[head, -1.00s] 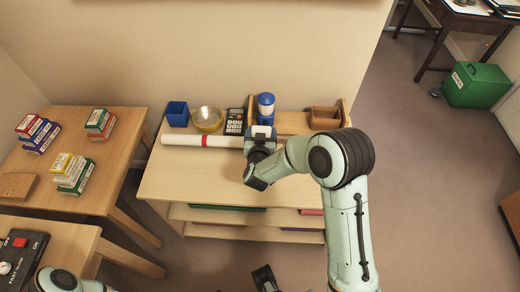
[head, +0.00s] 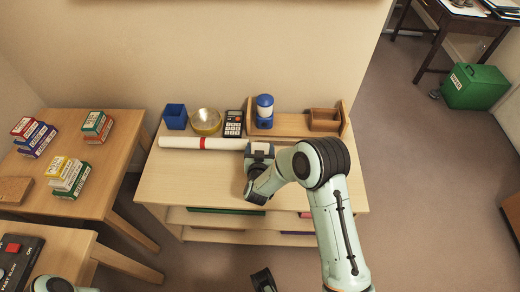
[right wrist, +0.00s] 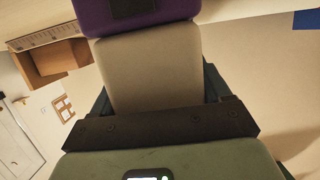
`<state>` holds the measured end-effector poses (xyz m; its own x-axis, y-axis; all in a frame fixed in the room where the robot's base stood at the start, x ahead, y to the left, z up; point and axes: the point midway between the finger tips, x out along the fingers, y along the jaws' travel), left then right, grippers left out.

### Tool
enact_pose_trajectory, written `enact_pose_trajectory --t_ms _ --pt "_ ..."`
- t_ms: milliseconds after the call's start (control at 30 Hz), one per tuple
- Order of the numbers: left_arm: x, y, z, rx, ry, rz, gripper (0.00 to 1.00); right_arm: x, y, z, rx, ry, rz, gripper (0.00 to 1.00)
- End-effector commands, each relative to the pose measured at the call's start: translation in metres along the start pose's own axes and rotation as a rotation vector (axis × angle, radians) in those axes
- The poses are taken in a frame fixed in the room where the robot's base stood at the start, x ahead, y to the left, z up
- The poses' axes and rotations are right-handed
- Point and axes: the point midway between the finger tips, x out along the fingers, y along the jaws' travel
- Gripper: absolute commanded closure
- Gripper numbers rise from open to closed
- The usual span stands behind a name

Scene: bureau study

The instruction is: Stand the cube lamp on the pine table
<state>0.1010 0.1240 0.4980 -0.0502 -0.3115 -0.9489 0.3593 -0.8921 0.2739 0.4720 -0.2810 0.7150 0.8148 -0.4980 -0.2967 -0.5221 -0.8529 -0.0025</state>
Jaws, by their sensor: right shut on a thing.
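My right gripper (head: 260,152) is over the pale wooden shelf table (head: 190,190), in front of its small back shelf. In the right wrist view it is shut on the cube lamp, a pale block-shaped body (right wrist: 150,75) with a purple part (right wrist: 138,14) at the picture's top edge. That view looks turned upside down, so the purple part seems to be underneath. In the head view the lamp is mostly hidden by the gripper, and I cannot tell whether it touches the table. A dark part of my left gripper (head: 264,281) shows at the bottom edge; its jaws are unclear.
A white roll with a red band (head: 200,143), blue cup (head: 175,116), bowl (head: 206,121), calculator (head: 233,123), blue lantern (head: 265,111) and wooden box (head: 324,119) line the back. The table's front left is clear. Another wooden table (head: 110,170) holds stacked boxes.

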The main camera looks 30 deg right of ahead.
Motion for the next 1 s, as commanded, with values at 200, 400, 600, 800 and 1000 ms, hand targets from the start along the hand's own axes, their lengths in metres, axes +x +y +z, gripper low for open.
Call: enact_pose_trajectory --t_ms 200,400,600,800,1000 --pt "0.001 0.0 0.0 0.0 0.001 0.0 0.57 0.0 0.0 0.001 0.0 -0.001 0.0 0.0" --pt "-0.003 0.001 0.001 0.0 -0.002 0.0 0.57 -0.001 0.0 -0.004 0.0 0.0 0.0 0.0" --pt "-0.003 0.001 0.002 -0.001 -0.006 -0.001 0.57 -0.034 -0.001 -0.003 -0.003 -0.002 -0.004 0.0" --pt "-0.005 0.001 0.003 -0.001 -0.009 -0.002 0.57 -0.079 -0.001 -0.003 -0.003 -0.002 -0.004 0.0" --pt "-0.006 0.001 0.004 -0.001 -0.01 -0.002 0.57 -0.11 -0.001 -0.002 -0.002 -0.002 -0.002 0.0"
